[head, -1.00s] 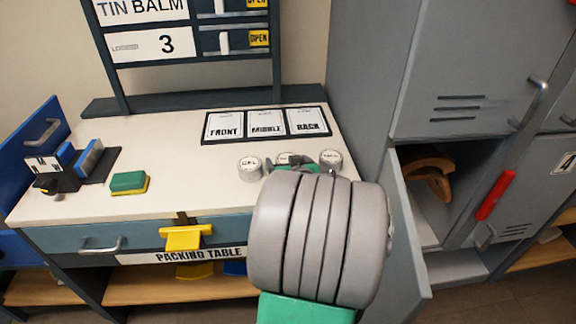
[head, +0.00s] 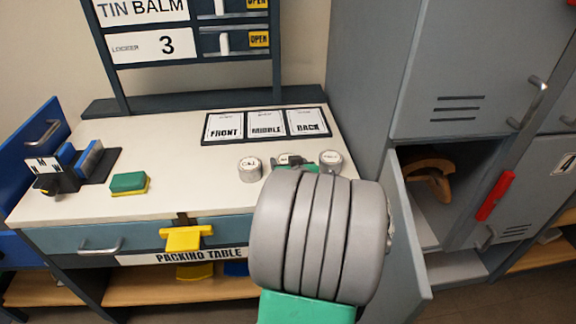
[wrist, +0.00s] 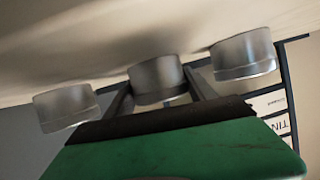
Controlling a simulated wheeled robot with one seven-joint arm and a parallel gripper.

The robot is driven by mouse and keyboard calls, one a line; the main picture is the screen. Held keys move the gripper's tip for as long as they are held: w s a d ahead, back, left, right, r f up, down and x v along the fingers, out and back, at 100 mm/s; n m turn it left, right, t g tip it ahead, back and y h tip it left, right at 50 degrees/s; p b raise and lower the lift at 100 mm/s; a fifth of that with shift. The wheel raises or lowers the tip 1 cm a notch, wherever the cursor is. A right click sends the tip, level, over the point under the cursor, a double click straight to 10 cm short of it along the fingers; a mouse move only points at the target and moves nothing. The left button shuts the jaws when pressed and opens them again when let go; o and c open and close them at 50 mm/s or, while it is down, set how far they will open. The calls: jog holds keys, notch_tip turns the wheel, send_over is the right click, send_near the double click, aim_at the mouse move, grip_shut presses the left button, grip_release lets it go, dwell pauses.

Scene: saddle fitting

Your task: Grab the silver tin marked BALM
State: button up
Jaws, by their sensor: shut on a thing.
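Three silver tins stand in a row on the packing table. The middle tin (head: 283,159) is mostly hidden by my gripper in the head view, and its lettering is not readable. In the wrist view the middle tin (wrist: 155,79) sits between the two fingers of my gripper (wrist: 160,92), which is shut on it. The left tin (head: 250,170) has a lid mark that looks like OIL. The right tin (head: 330,161) has lid lettering too small to read. Both outer tins stand clear of the fingers.
A card with FRONT, MIDDLE and BACK panels (head: 266,124) lies behind the tins. A green and yellow sponge (head: 129,183) and a dark holder (head: 62,177) are at the left. An open locker door (head: 407,240) stands close at the right. The table's middle is clear.

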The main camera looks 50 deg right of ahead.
jog(key=shift+c, duration=1.4)
jog(key=shift+r, duration=0.1)
